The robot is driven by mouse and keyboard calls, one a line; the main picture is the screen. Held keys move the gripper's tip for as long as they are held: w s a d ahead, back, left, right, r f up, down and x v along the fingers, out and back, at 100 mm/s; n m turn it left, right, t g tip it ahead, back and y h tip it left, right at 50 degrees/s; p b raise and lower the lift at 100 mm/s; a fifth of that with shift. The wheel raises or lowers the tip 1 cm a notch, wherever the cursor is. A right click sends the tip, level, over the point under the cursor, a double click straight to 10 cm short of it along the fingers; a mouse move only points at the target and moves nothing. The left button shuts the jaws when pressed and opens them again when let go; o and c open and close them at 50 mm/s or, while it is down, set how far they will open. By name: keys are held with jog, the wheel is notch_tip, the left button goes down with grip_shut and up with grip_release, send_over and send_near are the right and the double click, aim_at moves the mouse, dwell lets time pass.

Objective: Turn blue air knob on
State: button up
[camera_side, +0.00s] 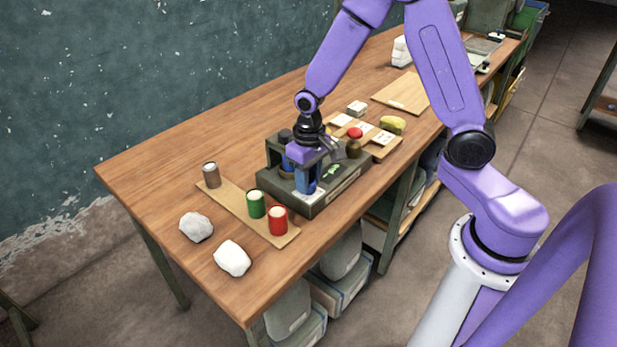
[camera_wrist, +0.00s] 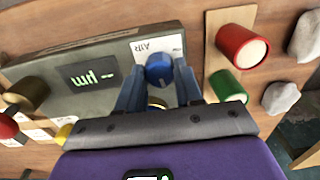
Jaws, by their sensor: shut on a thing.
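The blue air knob (camera_wrist: 159,70) sits on a white plate marked AIR (camera_wrist: 145,48) on the dark grey control box (camera_wrist: 60,62). In the wrist view my gripper (camera_wrist: 160,84) has one finger on each side of the knob and is shut on it. In the side view my gripper (camera_side: 304,184) points down at the near left end of the box (camera_side: 335,192), and its fingers hide most of the knob. A dark display with green characters (camera_wrist: 92,77) is on the box face; it appears turned around in the wrist view.
A board (camera_side: 236,205) holds a brown, a green (camera_side: 256,205) and a red cylinder (camera_side: 278,220) left of the box. Two white rocks (camera_side: 233,258) lie near the table's front edge. Behind the box stands a board with a red knob (camera_side: 355,132) and a yellow item (camera_side: 393,125).

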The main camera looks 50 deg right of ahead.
jog(key=n, duration=0.8)
jog(key=shift+a, duration=0.1)
jog(key=n, duration=0.4)
jog(key=shift+n, duration=1.9)
jog(key=o, duration=1)
jog(key=shift+o, duration=0.2)
notch_tip(320, 180, up, 18)
jog(key=shift+w+f, duration=0.15)
jog(key=shift+f, duration=0.1)
